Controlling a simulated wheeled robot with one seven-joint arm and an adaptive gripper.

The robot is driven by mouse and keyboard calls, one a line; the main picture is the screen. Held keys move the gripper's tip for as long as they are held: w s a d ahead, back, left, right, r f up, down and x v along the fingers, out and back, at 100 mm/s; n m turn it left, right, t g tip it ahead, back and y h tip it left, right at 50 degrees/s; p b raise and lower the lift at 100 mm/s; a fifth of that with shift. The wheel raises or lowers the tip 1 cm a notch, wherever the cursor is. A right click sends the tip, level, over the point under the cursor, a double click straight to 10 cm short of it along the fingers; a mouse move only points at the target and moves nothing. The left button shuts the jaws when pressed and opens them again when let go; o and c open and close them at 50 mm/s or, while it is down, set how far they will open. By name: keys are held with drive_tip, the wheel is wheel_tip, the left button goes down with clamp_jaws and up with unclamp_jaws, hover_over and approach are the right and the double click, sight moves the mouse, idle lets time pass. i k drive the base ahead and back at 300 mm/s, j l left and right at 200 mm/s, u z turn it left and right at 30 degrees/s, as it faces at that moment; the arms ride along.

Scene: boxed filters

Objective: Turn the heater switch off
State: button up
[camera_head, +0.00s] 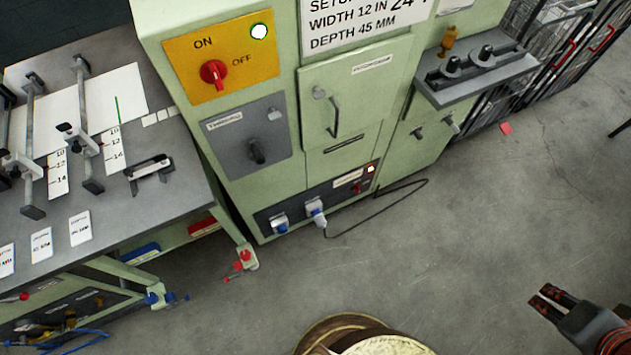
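A pale green cabinet (228,185) carries a yellow panel (191,70) marked ON and OFF, with a red rotary knob (214,73) and a lit lamp (259,31). The knob seems to point up toward ON, but its exact angle is hard to tell. Low on the same cabinet, a dark strip (295,211) holds a small red switch (356,188) beside a lit orange lamp (371,169). No readable label names either one the heater. My gripper (541,296) is at the lower right, over the floor, far from both; its fingers are apart and empty.
A grey panel (247,137) with a black knob and a door (346,100) with a handle are on the cabinet. A workbench (120,215) stands left. A grey shelf (478,67) juts out right. A black cable (385,215) lies on open floor.

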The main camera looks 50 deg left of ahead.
sight(356, 188)
drive_tip(key=l+u, duration=0.2)
drive_tip(key=u, duration=0.3)
drive_tip(key=l+u, duration=0.2)
drive_tip(key=u, duration=0.25)
drive_tip(key=k+l+u, duration=0.1)
drive_tip(key=u, duration=0.4)
drive_tip(key=k+l+u, duration=0.1)
drive_tip(key=u, duration=0.4)
drive_tip(key=k+l, duration=0.3)
drive_tip(key=l, duration=0.15)
